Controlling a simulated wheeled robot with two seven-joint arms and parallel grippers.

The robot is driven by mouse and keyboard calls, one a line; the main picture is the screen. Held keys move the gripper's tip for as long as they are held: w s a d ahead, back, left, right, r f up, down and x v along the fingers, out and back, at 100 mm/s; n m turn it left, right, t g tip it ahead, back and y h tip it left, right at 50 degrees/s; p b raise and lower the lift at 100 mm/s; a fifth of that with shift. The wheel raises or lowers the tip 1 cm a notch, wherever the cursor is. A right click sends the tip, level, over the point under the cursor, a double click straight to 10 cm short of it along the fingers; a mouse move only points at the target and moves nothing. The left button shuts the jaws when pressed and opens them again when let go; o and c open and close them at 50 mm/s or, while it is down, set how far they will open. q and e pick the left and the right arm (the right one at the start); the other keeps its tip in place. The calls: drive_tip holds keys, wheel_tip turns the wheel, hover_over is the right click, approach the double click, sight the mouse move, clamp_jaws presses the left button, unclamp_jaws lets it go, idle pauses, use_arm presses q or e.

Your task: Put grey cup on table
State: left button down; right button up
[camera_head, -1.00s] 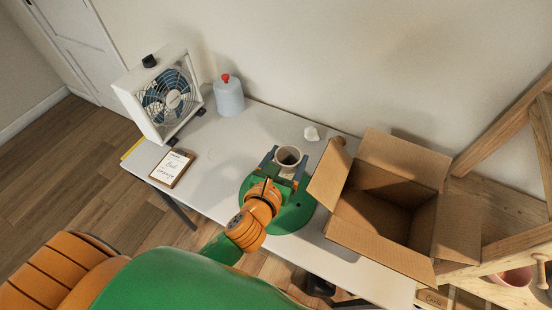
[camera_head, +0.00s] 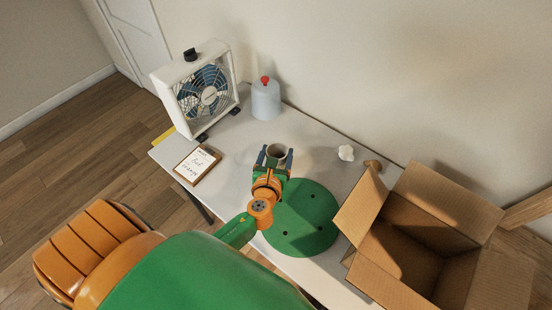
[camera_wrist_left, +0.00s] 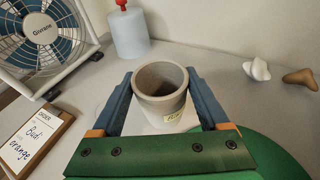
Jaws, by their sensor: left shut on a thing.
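The grey cup (camera_head: 277,152) is upright between the fingers of my left gripper (camera_head: 276,157), over the white table (camera_head: 232,165). The left wrist view shows the cup (camera_wrist_left: 160,84) with its open mouth up and a small yellow label low on its front. The blue-grey fingers of my left gripper (camera_wrist_left: 161,100) are shut on its two sides. I cannot tell whether the cup's base touches the table. My right gripper is not in view.
A green disc (camera_head: 302,222) lies on the table, with an open cardboard box (camera_head: 415,235) to its right. A fan (camera_head: 200,92), a clipboard (camera_head: 197,165) and a blue-grey jug (camera_head: 266,101) stand left and behind. White (camera_head: 346,153) and brown (camera_head: 373,166) lumps lie at right.

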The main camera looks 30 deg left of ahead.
sight(276, 156)
use_arm(q)
drive_tip(key=shift+w+a+f, duration=0.2)
drive_tip(key=shift+f, duration=0.25)
drive_tip(key=f+b, duration=0.1)
drive_tip(key=f, duration=0.1)
drive_tip(key=f+b, duration=0.1)
drive_tip(key=shift+w+a+f+b, duration=0.15)
drive_tip(key=shift+a+f+b, duration=0.15)
drive_tip(key=shift+f, duration=0.1)
drive_tip(key=shift+w+r, duration=0.1)
drive_tip(key=shift+f, duration=0.2)
unclamp_jaws()
drive_tip(key=shift+s+d+r+p, duration=0.1)
drive_tip(key=shift+s+r+p, duration=0.1)
drive_tip(key=shift+r+p, duration=0.15)
drive_tip(key=v, duration=1.1)
drive_tip(key=shift+s+d, duration=0.2)
drive_tip(key=shift+s, duration=0.15)
